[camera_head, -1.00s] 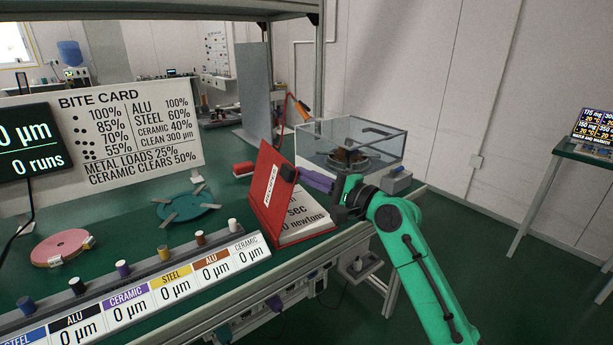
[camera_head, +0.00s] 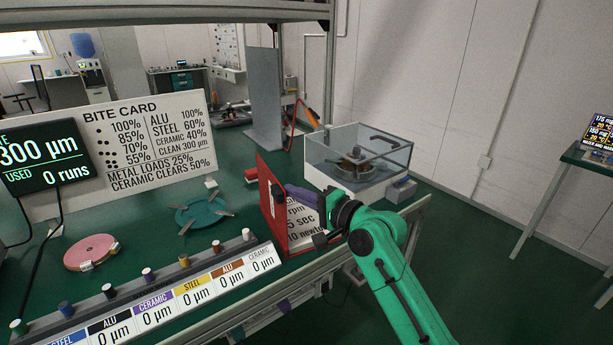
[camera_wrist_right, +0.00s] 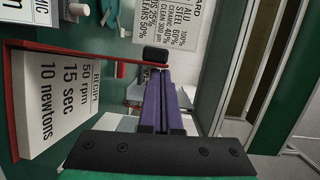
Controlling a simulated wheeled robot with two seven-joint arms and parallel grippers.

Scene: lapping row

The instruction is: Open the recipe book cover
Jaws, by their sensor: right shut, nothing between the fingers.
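The recipe book's red cover (camera_head: 270,222) stands up, swung open from the white page block (camera_head: 302,232), which shows printed lines. A black knob (camera_head: 278,193) sticks out near the cover's upper free edge. My right gripper (camera_head: 287,189) has purple fingers, shut and empty, with tips at the knob on the page side. In the right wrist view the cover (camera_wrist_right: 85,55) shows nearly edge-on, with the knob (camera_wrist_right: 155,54) just beyond the fingertips (camera_wrist_right: 165,72); whether they touch is unclear. The page (camera_wrist_right: 62,105) lies left of the fingers. My left gripper is not in view.
A clear-lidded machine (camera_head: 358,160) stands behind and right of the book. A labelled rack with several knobs (camera_head: 200,290) runs along the front left. A teal disc (camera_head: 203,213) and a pink disc (camera_head: 90,250) lie left. The bench's right edge is close.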

